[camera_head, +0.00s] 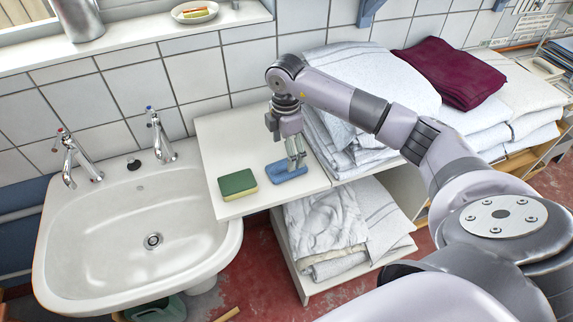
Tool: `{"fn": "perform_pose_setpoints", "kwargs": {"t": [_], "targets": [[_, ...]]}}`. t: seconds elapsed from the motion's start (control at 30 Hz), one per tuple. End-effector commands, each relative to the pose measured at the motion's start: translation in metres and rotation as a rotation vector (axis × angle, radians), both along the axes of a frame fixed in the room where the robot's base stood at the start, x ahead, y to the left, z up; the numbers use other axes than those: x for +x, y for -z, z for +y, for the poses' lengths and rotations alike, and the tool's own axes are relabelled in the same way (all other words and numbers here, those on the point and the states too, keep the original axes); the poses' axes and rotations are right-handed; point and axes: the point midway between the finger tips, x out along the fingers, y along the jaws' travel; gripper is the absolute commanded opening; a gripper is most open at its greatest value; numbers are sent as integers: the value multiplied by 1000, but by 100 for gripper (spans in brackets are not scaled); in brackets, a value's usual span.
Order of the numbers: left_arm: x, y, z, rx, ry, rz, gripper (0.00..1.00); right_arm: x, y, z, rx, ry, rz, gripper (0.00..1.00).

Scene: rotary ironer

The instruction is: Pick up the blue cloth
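The blue cloth (283,174) is a small folded pad lying on the white shelf top (226,150), to the right of the green and yellow sponge. My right gripper (297,163) comes in from the right and points down, with its fingertips at the upper right part of the cloth. The fingers hide a little of the cloth. I cannot tell whether they grip it or only stand over it. The cloth appears to rest on the surface. My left gripper is not in view.
The green and yellow sponge (238,185) lies close to the left of the cloth. A white sink (110,245) with two taps is at the left. Stacked white towels (375,75) and a dark red folded cloth (450,72) are at the right. The tiled wall is behind.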

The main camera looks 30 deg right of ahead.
Motion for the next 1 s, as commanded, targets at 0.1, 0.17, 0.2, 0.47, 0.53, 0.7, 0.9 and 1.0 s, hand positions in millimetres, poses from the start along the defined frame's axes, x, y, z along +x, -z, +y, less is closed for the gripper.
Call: {"fn": "perform_pose_setpoints", "kwargs": {"t": [0.1, 0.17, 0.2, 0.47, 0.53, 0.7, 0.9, 1.0], "targets": [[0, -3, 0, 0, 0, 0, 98, 0, 6, 0, 1, 0, 0, 82], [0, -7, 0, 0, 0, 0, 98, -1, 11, 0, 1, 0, 4, 82], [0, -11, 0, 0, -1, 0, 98, -2, 15, 0, 1, 0, 4, 82], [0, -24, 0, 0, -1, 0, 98, -2, 52, 0, 1, 0, 1, 82], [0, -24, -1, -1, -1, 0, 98, -2, 56, 0, 1, 0, 0, 82], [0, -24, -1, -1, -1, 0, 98, -2, 57, -1, 1, 0, -1, 82], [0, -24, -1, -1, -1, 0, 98, -2, 57, -1, 1, 0, -1, 71], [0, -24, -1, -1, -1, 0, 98, -2, 57, -1, 1, 0, -1, 64]]}}
